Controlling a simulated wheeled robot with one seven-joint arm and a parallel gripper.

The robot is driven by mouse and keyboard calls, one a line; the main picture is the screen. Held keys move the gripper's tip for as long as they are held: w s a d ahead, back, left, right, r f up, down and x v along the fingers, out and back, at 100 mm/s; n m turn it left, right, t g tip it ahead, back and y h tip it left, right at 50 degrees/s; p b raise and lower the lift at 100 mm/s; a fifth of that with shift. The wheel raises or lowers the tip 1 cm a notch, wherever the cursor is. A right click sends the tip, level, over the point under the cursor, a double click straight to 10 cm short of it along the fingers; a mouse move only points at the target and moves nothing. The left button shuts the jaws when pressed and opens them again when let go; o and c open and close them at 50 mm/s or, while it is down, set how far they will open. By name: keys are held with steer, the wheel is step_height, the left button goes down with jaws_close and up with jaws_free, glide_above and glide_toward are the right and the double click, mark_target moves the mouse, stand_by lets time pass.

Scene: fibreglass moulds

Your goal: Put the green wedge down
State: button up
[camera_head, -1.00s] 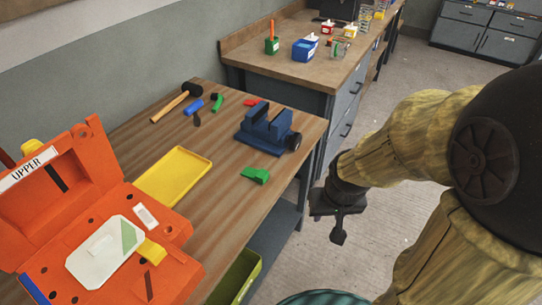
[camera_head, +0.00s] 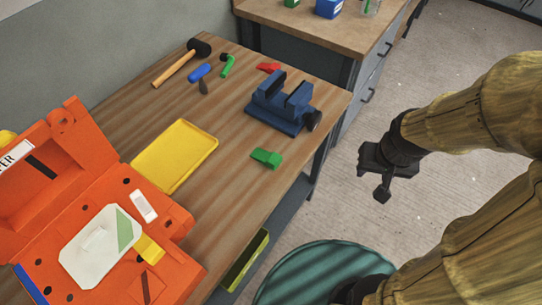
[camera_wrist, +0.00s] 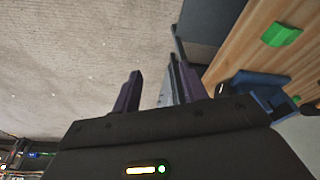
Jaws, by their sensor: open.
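The green wedge (camera_head: 266,158) lies on the wooden workbench (camera_head: 230,185), close to its right edge and just in front of the blue vise. It also shows at the upper right of the wrist view (camera_wrist: 281,34). My gripper (camera_head: 382,192) is out over the floor, to the right of the bench and apart from the wedge. In the wrist view its two dark fingers (camera_wrist: 158,88) stand apart with nothing between them.
A blue vise (camera_head: 282,110) stands behind the wedge. A yellow tray (camera_head: 175,155) and an open orange mould case (camera_head: 165,225) are to the left. A mallet (camera_head: 180,62) and several small tools lie at the back. Bare wood surrounds the wedge.

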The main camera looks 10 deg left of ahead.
steer(key=shift+o, duration=1.2)
steer(key=shift+w+a+r, duration=0.1)
steer(key=shift+a+r, duration=0.05)
step_height(320, 180, up, 7)
steer(key=m+g+p, duration=0.3)
steer(key=m+p, duration=0.2)
steer(key=p, duration=1.4)
glide_above(271, 156)
steer(key=shift+f, duration=0.25)
steer(key=shift+f, duration=0.1)
step_height(271, 156, down, 12)
steer(key=shift+f+p, duration=0.1)
steer(key=shift+p, duration=0.75)
